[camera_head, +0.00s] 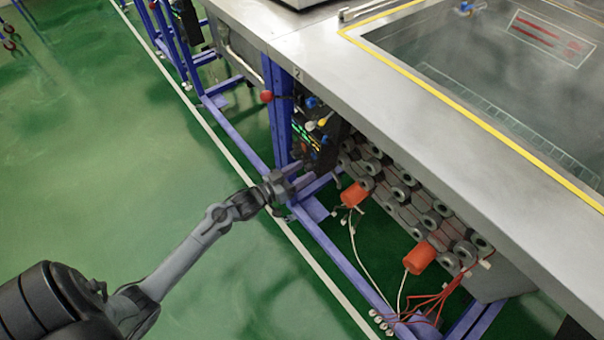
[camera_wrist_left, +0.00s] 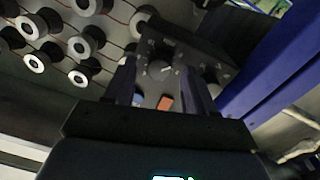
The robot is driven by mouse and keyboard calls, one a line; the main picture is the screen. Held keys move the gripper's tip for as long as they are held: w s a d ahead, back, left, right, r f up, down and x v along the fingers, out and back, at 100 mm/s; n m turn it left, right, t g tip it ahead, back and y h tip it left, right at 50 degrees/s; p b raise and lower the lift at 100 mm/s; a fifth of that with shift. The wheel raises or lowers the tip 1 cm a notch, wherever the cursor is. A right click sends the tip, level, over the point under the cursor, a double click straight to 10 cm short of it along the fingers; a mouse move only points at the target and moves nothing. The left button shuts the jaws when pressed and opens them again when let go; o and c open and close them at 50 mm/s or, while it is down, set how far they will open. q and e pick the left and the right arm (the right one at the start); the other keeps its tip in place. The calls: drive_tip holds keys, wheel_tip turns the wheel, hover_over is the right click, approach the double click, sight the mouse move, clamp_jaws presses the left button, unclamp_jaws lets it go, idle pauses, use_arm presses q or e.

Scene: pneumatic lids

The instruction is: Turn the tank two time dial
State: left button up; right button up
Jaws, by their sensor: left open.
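A dark control box (camera_head: 308,138) hangs on the blue frame under the tank marked 2, with green lit displays on its front. In the left wrist view, a round grey dial (camera_wrist_left: 160,70) with white marks around it sits on the box's dark face. My left gripper (camera_head: 296,180) is just in front of the lower part of the box in the head view. In the left wrist view, its open fingers (camera_wrist_left: 161,88) point at the panel, one to each side of the dial. Whether they touch it I cannot tell. My right gripper is not in view.
An orange switch (camera_wrist_left: 166,102) sits near the dial. Blue frame legs (camera_head: 279,115) stand beside the box. Several round heater fittings (camera_head: 405,180) and two orange caps (camera_head: 354,194) with loose wires lie to the right. The green floor (camera_head: 120,170) on the left is clear.

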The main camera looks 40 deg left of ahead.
use_arm(q)
drive_tip(key=shift+w+d, duration=0.1)
drive_tip(key=shift+w, duration=0.15)
drive_tip(key=shift+c, duration=0.3)
clamp_jaws()
